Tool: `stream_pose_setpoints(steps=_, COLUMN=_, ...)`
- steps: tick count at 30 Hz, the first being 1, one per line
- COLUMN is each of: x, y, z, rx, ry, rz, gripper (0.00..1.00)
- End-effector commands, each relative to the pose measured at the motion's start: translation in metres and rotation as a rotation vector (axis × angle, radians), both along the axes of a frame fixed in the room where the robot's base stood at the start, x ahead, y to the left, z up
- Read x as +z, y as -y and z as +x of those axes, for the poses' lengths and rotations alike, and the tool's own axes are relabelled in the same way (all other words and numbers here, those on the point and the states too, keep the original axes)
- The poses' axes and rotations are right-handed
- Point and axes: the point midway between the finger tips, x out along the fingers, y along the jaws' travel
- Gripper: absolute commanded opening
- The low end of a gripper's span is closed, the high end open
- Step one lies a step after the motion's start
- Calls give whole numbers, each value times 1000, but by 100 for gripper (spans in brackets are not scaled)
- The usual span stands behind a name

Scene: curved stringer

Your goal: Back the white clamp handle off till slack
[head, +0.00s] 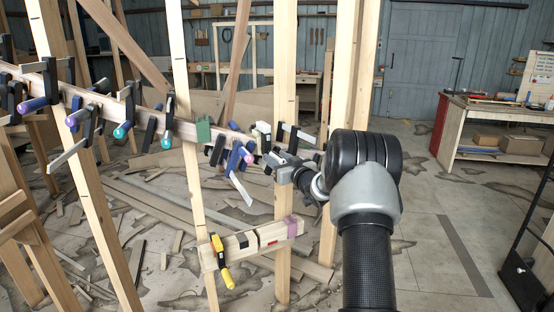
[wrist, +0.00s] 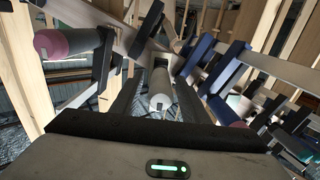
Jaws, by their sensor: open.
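The white clamp handle (wrist: 160,88) shows near the middle of the wrist view, its rounded end towards the camera. My gripper (wrist: 158,97) is open, with one dark finger on each side of the handle; I cannot tell whether either finger touches it. In the head view my gripper (head: 275,165) is at the right end of the curved wooden stringer (head: 185,128), beside the upright posts. The white handle is not clearly seen there. The clamp's jaws and screw are partly hidden in both views.
A blue clamp (wrist: 214,68) sits close on the right in the wrist view, and a clamp with a purple handle (wrist: 66,42) on the left. Several more clamps line the stringer. A yellow clamp (head: 222,262) holds a lower block. Open floor lies right.

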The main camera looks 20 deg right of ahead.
Motion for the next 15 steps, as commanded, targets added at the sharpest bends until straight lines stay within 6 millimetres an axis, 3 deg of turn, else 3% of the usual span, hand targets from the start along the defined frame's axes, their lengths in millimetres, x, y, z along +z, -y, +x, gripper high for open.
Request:
stream_pose_setpoints(steps=5, x=0, y=0, z=0, rx=0, ry=0, rz=0, gripper=41)
stream_pose_setpoints(steps=12, x=0, y=0, z=0, rx=0, ry=0, rz=0, gripper=4)
stream_pose_setpoints(steps=15, x=0, y=0, z=0, rx=0, ry=0, rz=-1, gripper=0)
